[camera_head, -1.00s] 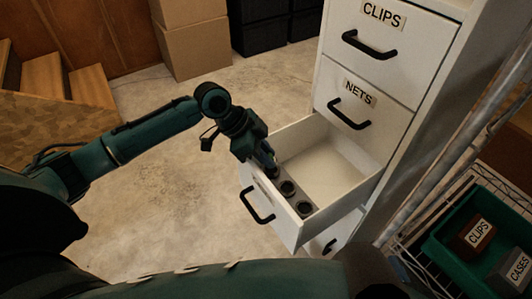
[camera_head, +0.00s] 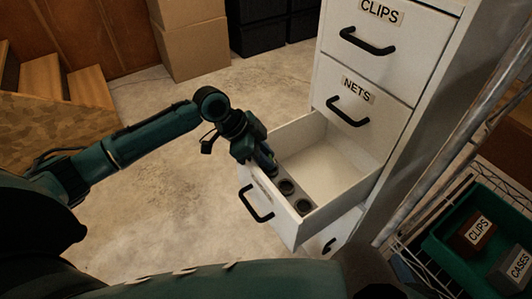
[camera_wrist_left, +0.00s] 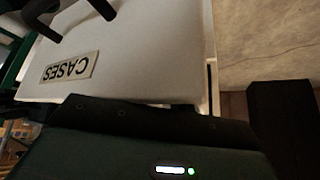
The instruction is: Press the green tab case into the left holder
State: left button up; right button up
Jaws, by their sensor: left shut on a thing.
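My left gripper (camera_head: 268,164) reaches down into the open drawer (camera_head: 335,165) at its left end, over the row of dark round holders. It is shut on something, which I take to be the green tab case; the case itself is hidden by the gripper. The left holder lies under the gripper and is hidden too. The middle holder (camera_head: 286,187) and the right holder (camera_head: 303,207) show as open dark rings. In the left wrist view the drawer front (camera_wrist_left: 150,50) fills the upper part, with its CASES label (camera_wrist_left: 70,68) upside down. My right gripper is out of view.
The drawer's black handle (camera_head: 257,206) sticks out in front. Closed NETS (camera_head: 350,110) and CLIPS (camera_head: 366,40) drawer handles project above. A green bin (camera_head: 450,242) with labelled boxes stands at the right. The drawer's right part is empty.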

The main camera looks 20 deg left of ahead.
pick_arm(q)
jog(key=shift+s+a+f, duration=0.15)
jog(key=shift+s+f, duration=0.05)
jog(key=shift+f, duration=0.2)
jog(key=shift+s+a+f, duration=0.15)
jog(key=shift+s+f, duration=0.05)
jog(key=shift+f, duration=0.2)
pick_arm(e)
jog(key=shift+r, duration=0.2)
pick_arm(q)
jog(key=shift+f, duration=0.2)
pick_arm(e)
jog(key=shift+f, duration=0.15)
pick_arm(q)
jog(key=o, duration=0.9)
jog(key=shift+o, duration=0.4)
jog(key=v, duration=0.3)
jog(key=shift+w+a+r+p, duration=0.1)
jog(key=shift+w+r+p, duration=0.25)
jog(key=shift+r+p, duration=0.05)
jog(key=shift+o, duration=0.2)
jog(key=p+v, duration=0.1)
jog(key=v, duration=0.8)
jog(key=shift+r, duration=0.45)
jog(key=shift+s+r, duration=0.1)
jog(key=shift+r, duration=0.65)
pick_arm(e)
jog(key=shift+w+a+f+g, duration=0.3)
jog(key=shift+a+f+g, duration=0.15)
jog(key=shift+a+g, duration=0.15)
